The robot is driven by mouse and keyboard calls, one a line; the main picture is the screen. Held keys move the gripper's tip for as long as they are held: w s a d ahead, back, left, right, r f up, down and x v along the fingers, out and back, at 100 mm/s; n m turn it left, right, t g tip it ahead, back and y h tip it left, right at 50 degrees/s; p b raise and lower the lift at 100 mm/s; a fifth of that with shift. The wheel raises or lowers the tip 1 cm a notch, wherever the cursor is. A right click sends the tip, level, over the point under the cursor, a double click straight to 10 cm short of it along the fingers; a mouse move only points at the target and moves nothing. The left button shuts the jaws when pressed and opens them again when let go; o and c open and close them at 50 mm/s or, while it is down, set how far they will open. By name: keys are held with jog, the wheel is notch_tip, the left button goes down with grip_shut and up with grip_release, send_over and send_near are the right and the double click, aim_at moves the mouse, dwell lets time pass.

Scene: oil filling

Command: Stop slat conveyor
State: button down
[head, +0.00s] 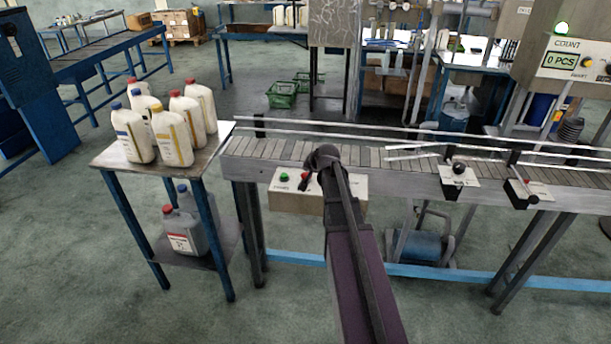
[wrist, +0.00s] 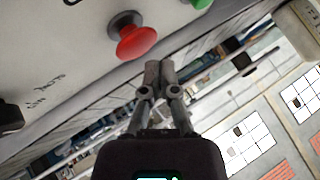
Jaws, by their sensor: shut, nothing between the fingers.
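The slat conveyor (head: 270,148) runs from the middle to the right in the head view. A pale control box (head: 345,188) hangs on its front side, with a green button (head: 284,178) at its left; my arm covers part of the box. The red button (wrist: 137,38) is large and domed in the wrist view, with the green button (wrist: 201,3) cut off at the top edge. My gripper (wrist: 158,68) is shut and empty, its fingertips just below and right of the red button in the picture. A gap shows between them.
A small table (head: 110,157) with several white bottles (head: 172,135) stands left of the conveyor, with grey jugs (head: 183,230) on its lower shelf. Two small panels (head: 458,174) are on the conveyor's front farther right. Open floor lies in front.

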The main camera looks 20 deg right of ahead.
jog(key=shift+s+f+b, duration=0.1)
jog(key=shift+f+b, duration=0.75)
jog(key=shift+f, duration=0.05)
dwell(1.1)
jog(key=shift+r, duration=0.2)
jog(key=shift+r+p, duration=0.75)
jog(key=shift+p, duration=0.2)
jog(key=shift+r, duration=0.15)
jog(key=shift+r+p, duration=2.4)
jog(key=shift+p, duration=0.1)
